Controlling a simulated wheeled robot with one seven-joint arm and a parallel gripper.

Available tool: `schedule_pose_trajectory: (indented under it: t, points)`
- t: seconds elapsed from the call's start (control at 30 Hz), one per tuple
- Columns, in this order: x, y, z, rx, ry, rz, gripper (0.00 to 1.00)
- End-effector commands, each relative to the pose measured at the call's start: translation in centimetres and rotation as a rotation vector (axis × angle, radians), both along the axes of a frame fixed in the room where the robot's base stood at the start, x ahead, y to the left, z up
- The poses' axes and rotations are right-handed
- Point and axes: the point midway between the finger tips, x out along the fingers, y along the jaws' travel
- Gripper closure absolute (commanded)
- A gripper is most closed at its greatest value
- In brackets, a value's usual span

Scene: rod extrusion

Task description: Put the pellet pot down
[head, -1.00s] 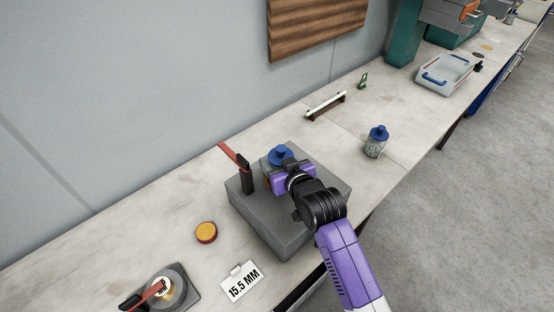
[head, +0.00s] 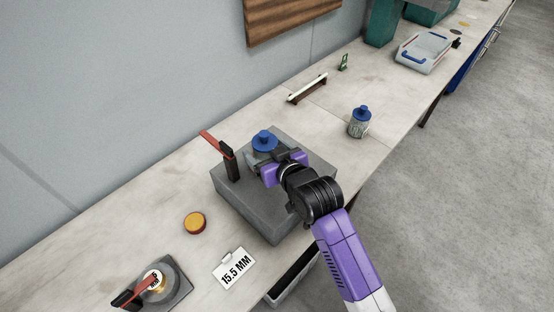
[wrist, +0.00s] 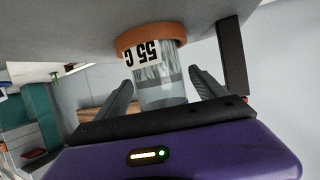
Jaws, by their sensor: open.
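A clear pot with a blue lid (head: 264,140) stands on the grey block (head: 255,208). In the wrist view my fingers (wrist: 162,88) are spread, one on each side of the pot, with gaps showing. A second blue-lidded pot (head: 359,123) stands on the bench to the right.
A black post with a red lever (head: 230,160) stands on the block, left of the pot. A small rail (head: 307,88) lies behind. Bench between block and second pot is clear.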

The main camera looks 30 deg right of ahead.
Motion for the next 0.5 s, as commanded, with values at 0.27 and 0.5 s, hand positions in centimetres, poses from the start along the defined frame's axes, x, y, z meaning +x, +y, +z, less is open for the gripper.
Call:
schedule_pose_trajectory:
  t: [0.27,0.5]
  points:
    - [-5.2,0.0,2.0,0.0,0.001,-0.001,0.2]
    - [-7.6,0.0,3.1,0.0,0.001,0.0,0.2]
